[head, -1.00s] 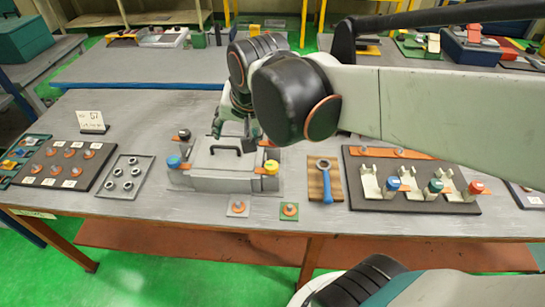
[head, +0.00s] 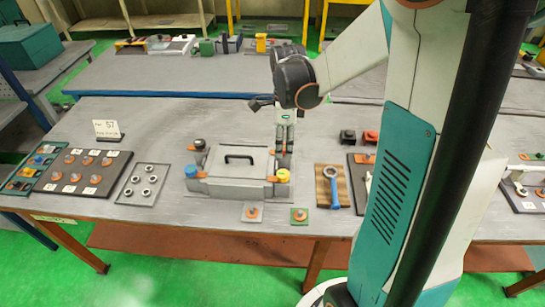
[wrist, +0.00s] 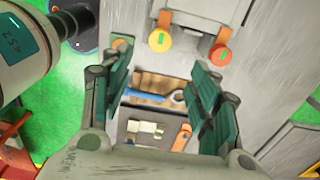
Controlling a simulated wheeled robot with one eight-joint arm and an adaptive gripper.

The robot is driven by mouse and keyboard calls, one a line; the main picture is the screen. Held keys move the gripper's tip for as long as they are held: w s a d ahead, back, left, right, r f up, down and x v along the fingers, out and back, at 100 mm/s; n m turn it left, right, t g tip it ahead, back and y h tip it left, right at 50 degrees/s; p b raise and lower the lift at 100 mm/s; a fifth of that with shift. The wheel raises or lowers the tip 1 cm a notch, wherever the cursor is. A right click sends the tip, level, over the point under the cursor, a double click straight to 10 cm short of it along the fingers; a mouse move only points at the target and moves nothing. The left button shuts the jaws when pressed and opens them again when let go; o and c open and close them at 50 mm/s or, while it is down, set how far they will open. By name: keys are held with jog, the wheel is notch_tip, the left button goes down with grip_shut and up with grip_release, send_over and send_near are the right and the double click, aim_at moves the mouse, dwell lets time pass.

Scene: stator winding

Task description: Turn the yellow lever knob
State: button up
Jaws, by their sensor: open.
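The yellow lever knob (head: 283,176) sits on the front right corner of the grey box (head: 228,187), on an orange lever. In the wrist view the yellow knob (wrist: 160,40) shows near the top, beyond my fingers, with a green mark. An orange-red knob (wrist: 218,55) is to its right there; I cannot make it out in the head view. My gripper (head: 284,148) points down by the box's back right corner, behind the yellow knob. In the wrist view its fingers (wrist: 160,78) are wide apart, with nothing gripped between them.
A blue knob (head: 190,171) and a black knob (head: 199,144) stand at the box's left corners. A wooden board (head: 322,196) with a blue wrench (head: 332,182) lies to the right. Two small square plates with orange parts lie in front. My arm hides part of the table's right.

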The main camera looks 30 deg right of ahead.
aim_at(283, 173)
notch_tip(283, 173, down, 14)
jog(key=b, duration=0.3)
jog(key=shift+r, duration=0.2)
jog(key=c, duration=1.1)
